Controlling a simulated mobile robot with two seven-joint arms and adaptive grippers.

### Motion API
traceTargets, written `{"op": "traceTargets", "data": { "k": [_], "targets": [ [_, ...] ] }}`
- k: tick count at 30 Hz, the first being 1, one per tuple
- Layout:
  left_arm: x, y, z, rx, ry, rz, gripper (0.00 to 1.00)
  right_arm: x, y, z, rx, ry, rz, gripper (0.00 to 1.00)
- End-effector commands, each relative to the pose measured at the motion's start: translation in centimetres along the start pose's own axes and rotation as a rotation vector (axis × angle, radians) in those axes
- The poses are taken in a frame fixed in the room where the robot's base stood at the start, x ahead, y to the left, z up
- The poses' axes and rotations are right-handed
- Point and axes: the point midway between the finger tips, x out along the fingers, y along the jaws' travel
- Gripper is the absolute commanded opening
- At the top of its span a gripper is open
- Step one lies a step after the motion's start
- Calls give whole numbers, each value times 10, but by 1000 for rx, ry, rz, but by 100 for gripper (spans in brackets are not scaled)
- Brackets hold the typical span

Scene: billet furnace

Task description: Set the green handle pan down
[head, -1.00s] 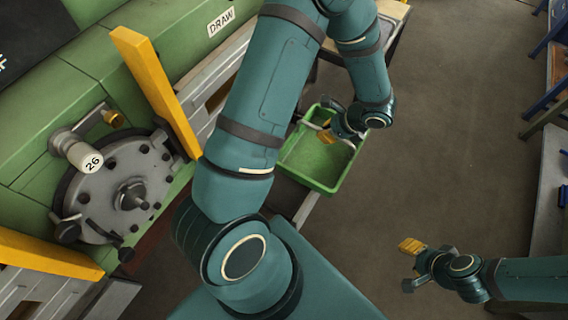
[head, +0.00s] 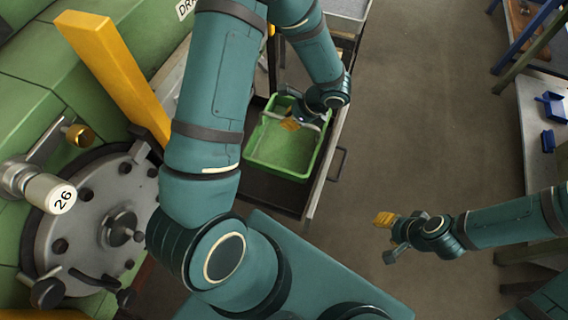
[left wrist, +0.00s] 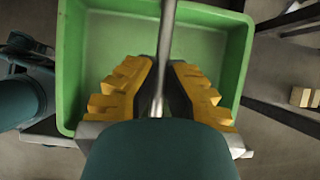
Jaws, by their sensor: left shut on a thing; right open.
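The green pan (head: 268,172) is an open rectangular tray with a metal bar handle (left wrist: 166,40) across it. My left gripper (head: 297,124) is over its far part. In the left wrist view the yellow fingers of the left gripper (left wrist: 158,90) are shut on the bar, with the green pan (left wrist: 240,52) below. The pan appears level over a dark open drawer (head: 272,194); I cannot tell whether it touches the drawer. My right gripper (head: 387,238) is open and empty, over the floor at right.
A green machine with a round grey bolted plate (head: 85,225), a knob marked 26 (head: 50,194) and a yellow bar (head: 115,72) stands at left. The drawer has a handle (head: 338,164). A bench (head: 540,105) with blue items is at right. Floor between is clear.

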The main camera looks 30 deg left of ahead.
Motion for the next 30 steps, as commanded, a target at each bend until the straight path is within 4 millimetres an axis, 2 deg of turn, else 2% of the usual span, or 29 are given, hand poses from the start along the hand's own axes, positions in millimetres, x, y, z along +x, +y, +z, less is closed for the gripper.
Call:
{"op": "traceTargets", "data": {
  "k": [1, 6, 10, 18, 26, 30],
  "targets": [
    [9, -1, -6, 0, 0, -2, 0, 11, 4, 2, -1, -4, 0, 47],
    [18, -1, -12, -1, -1, -2, 0, 21, 7, 6, -4, -11, 0, 47],
    [27, 0, -17, 1, -1, 0, 0, 25, 8, 8, -6, -15, 0, 47],
    [63, 0, -40, 1, -1, 1, 0, 33, 12, 9, -7, -17, 0, 47],
    [75, 0, -48, -1, 0, -1, 0, 36, 12, 9, -7, -15, 0, 47],
    [90, 0, -57, 1, -1, 0, 0, 39, 14, 8, -8, -13, 0, 47]
  ]
}}
